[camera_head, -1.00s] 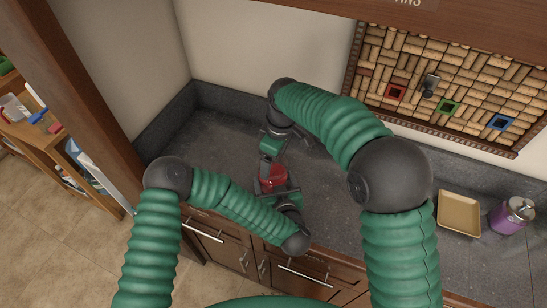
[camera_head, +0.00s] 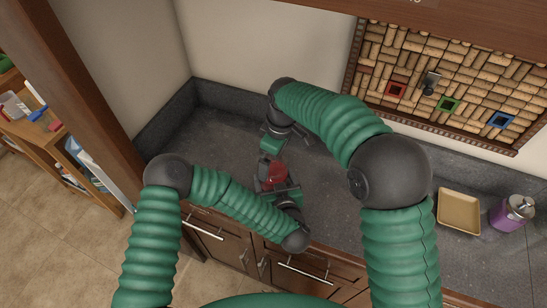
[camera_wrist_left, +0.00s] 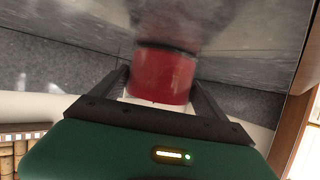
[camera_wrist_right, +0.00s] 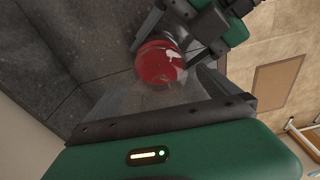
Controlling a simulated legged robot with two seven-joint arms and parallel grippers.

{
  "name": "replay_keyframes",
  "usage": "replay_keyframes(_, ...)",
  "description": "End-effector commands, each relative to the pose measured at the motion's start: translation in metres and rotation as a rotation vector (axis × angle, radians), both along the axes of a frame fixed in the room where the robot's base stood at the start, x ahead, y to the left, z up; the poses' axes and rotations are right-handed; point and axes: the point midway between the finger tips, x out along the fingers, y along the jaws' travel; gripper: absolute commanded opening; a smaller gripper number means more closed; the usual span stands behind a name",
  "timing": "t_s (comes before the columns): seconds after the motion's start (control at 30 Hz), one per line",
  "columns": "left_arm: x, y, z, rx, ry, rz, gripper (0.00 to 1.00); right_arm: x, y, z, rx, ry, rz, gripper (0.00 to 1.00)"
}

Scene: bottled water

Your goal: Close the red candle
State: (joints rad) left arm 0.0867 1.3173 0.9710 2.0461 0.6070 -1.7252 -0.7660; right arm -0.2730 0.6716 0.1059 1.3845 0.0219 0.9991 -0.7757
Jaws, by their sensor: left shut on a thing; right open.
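The red candle (camera_head: 278,174) is a small round red jar above the counter in the head view. My left gripper (camera_head: 268,187) is shut around its sides. In the left wrist view the candle (camera_wrist_left: 165,75) sits between the two fingers, with a dark band at its rim and a blurred grey shape beyond it. My right gripper (camera_head: 267,159) is open, just behind and above the candle. In the right wrist view the candle's round red face (camera_wrist_right: 160,64) shows beyond its blurred fingers, apart from them. I cannot make out a separate lid.
The dark counter (camera_head: 215,130) is clear around the grippers. A tan tray (camera_head: 459,212) and a purple jar with a metal top (camera_head: 511,213) stand at the right. A cork board (camera_head: 440,80) hangs on the wall. A bookshelf (camera_head: 50,130) is at the left.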

Motion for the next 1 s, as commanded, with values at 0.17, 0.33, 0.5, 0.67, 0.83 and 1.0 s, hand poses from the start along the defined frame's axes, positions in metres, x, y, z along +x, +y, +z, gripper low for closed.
replay_keyframes(0.17, -0.001, 0.001, -0.003, 0.003, 0.008, 0.001, 0.11, -0.001, -0.003, 0.032, 0.002, -0.004, 0.0, 1.0)
replay_keyframes(0.33, -0.001, 0.001, -0.003, 0.003, 0.008, 0.001, 0.11, -0.002, -0.009, 0.072, 0.002, -0.004, -0.001, 1.0)
replay_keyframes(0.5, -0.001, 0.001, -0.003, 0.003, 0.008, 0.001, 0.11, -0.004, -0.012, 0.102, 0.002, -0.002, 0.0, 1.0)
replay_keyframes(0.67, -0.001, 0.001, -0.003, 0.003, 0.008, 0.001, 0.11, -0.005, -0.014, 0.113, 0.001, 0.0, 0.0, 1.0)
replay_keyframes(0.83, -0.001, 0.001, -0.003, 0.002, 0.008, 0.001, 0.11, -0.006, -0.014, 0.113, 0.001, 0.0, 0.0, 1.0)
replay_keyframes(1.0, -0.001, 0.001, -0.003, 0.002, 0.008, 0.001, 0.96, -0.006, -0.014, 0.113, 0.001, 0.0, 0.0, 1.0)
